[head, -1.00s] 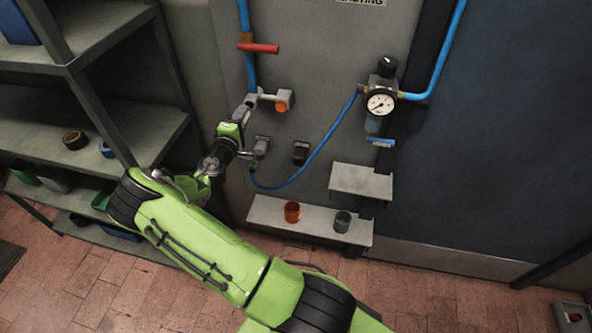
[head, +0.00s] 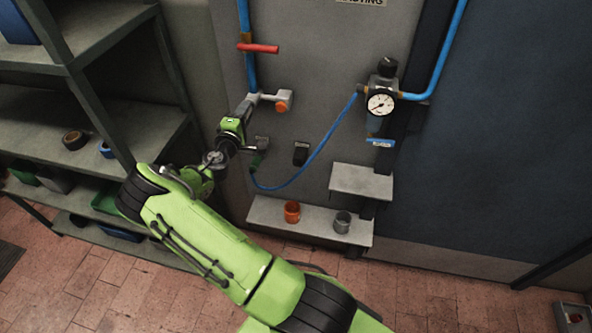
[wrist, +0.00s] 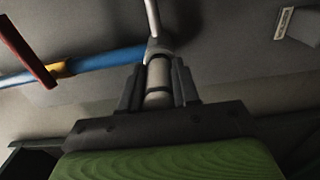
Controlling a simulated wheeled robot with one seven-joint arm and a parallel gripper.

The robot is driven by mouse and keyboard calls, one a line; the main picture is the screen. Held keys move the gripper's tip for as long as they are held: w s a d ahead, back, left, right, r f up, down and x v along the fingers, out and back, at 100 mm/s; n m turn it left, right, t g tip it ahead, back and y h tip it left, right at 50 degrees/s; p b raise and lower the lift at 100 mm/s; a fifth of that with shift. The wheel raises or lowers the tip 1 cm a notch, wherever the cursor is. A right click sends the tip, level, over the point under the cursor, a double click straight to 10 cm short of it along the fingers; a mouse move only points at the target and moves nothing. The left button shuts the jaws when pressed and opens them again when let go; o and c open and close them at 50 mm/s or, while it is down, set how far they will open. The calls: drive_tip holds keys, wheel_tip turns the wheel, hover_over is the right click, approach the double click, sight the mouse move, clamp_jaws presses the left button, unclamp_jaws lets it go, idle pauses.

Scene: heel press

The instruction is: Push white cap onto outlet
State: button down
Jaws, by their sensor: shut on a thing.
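My gripper (head: 250,101) is at the grey fitting (head: 268,97) with an orange end below the red-handled valve, on the wall panel. In the wrist view my gripper (wrist: 158,88) has its two dark fingers closed on either side of a pale cylinder (wrist: 158,78) with a dark band, which looks like the white cap. The cylinder's far end meets a grey fitting (wrist: 157,47) by the blue pipe. I cannot tell whether it is fully seated. In the head view my gripper hides the cap.
A red handle (head: 258,48) sits on the blue pipe (head: 249,75) above my gripper. A gauge (head: 380,104) and a looping blue hose (head: 325,143) are to the right. An orange cup (head: 291,212) and a grey cup (head: 342,222) stand on a low ledge. Shelving (head: 100,120) is at left.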

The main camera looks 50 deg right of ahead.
drive_tip(key=shift+w+d, duration=0.1)
drive_tip(key=shift+d, duration=0.15)
drive_tip(key=c, duration=0.8)
unclamp_jaws()
drive_tip(key=shift+d, duration=0.15)
drive_tip(key=shift+o, duration=0.2)
drive_tip(key=b+v, duration=0.1)
drive_tip(key=v, duration=1.4)
drive_tip(key=shift+a, duration=0.35)
